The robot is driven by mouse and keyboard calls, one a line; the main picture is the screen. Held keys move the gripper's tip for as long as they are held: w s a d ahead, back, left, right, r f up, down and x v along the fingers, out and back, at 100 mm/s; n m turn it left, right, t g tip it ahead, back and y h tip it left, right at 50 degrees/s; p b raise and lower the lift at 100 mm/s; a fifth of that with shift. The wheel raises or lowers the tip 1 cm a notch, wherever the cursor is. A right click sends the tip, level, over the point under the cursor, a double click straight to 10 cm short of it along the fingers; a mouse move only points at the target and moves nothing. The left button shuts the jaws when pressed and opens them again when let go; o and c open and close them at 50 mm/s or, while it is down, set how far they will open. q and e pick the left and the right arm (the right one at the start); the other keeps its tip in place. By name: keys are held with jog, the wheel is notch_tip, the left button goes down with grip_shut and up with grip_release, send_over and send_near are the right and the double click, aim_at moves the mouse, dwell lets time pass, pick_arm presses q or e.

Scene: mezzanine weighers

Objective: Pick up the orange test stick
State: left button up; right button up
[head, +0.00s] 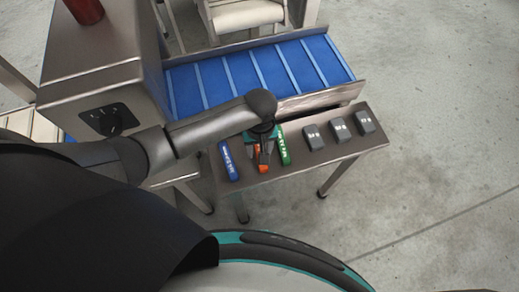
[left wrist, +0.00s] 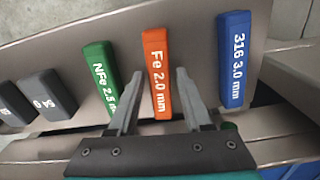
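The orange test stick (head: 262,169), marked "Fe 2.0 mm", lies on a narrow metal shelf (head: 300,168). In the left wrist view the orange stick (left wrist: 160,72) lies between the fingers of my left gripper (left wrist: 159,73), with a gap on each side. In the head view my left gripper (head: 263,152) is over the stick, pointing down, and hides most of it. It is open and holds nothing. My right gripper is not in view.
A green stick (left wrist: 101,80) and a blue stick (left wrist: 234,60) flank the orange one; the green is close to one finger. Several grey blocks (head: 339,129) stand farther along the shelf. A blue conveyor belt (head: 260,72) and a metal housing (head: 95,60) are behind.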

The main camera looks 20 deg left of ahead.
pick_arm(q)
grip_shut()
jog(key=shift+r, duration=0.1)
dwell(0.4)
